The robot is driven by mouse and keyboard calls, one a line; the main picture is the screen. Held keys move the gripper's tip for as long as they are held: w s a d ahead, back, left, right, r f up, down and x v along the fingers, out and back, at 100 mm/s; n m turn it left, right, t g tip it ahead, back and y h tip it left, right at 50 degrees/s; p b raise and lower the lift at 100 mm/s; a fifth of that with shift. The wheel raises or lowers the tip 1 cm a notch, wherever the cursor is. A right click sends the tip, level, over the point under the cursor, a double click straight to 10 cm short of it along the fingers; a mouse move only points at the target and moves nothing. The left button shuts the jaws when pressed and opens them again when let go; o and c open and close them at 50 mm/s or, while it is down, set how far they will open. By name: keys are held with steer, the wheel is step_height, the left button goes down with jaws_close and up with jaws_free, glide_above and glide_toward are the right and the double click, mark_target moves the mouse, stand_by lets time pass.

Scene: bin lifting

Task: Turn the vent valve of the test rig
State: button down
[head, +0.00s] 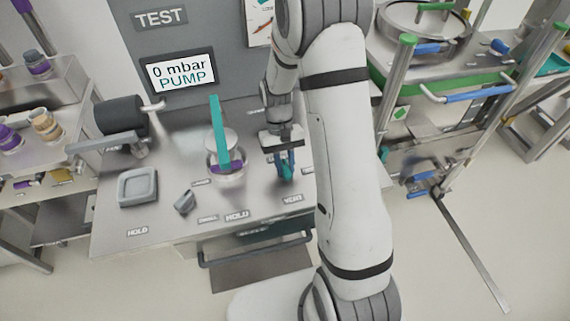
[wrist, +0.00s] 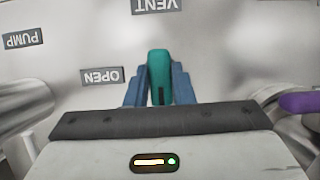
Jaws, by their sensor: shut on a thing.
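The vent valve's teal handle (wrist: 159,74) stands between the two blue fingers of my gripper (wrist: 159,90) in the wrist view. The fingers are shut on it. A VENT label (wrist: 157,5) lies past the handle, and an OPEN label (wrist: 101,76) lies to its left. In the head view my gripper (head: 285,165) points down at the right part of the test rig's top (head: 255,195). Only a little teal shows between the fingers there. The rig's screen (head: 180,72) reads "0 mbar PUMP".
A clear vessel (head: 226,165) with purple contents and an upright teal bar (head: 220,130) stands left of my gripper. A grey square tray (head: 138,187) and a small dark knob (head: 184,203) sit farther left. A cart (head: 440,90) with metal rails stands to the right.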

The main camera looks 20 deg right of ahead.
stand_by(0.4)
steer(key=c, duration=1.2)
jaws_free()
steer(key=shift+c, duration=0.2)
steer(key=v, duration=0.8)
steer(key=shift+b, duration=0.4)
steer(key=shift+s+r, duration=0.15)
steer(key=shift+r, duration=0.1)
steer(key=s+r+t, duration=0.4)
steer(key=s+r, duration=0.2)
steer(key=s, duration=0.3)
steer(key=s+r+t, duration=0.3)
steer(key=s+r, duration=0.3)
steer(key=s, duration=0.3)
steer(key=shift+d+r+t, duration=0.25)
steer(key=shift+r+t, duration=0.15)
